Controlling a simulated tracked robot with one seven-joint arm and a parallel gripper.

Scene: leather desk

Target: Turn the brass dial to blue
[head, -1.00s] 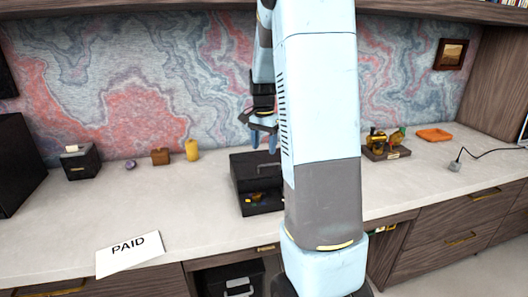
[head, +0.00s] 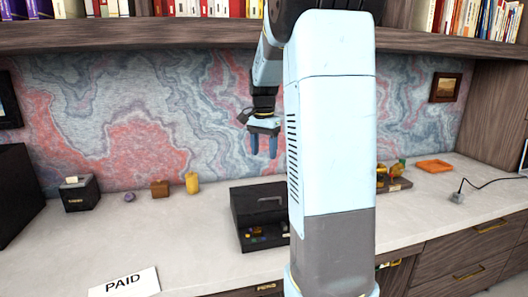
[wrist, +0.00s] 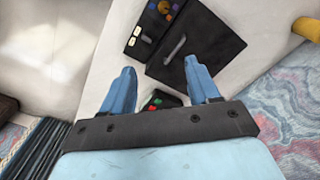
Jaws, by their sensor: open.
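A black box (head: 258,205) with a handled lid stands on the desk left of my arm, partly hidden by it. It also shows in the wrist view (wrist: 205,28). My gripper (head: 264,154) points down, open and empty, above and apart from the box. In the wrist view, its fingers (wrist: 162,95) are spread, with a black piece with red and green spots (wrist: 158,99) below between them.
A yellow cylinder (head: 192,183), a brown block (head: 159,188), a small purple thing (head: 129,197) and a black holder (head: 78,193) stand at the left. A PAID card (head: 124,284) lies in front. An orange tray (head: 434,165) and a cable lie right. A shelf overhangs the desk.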

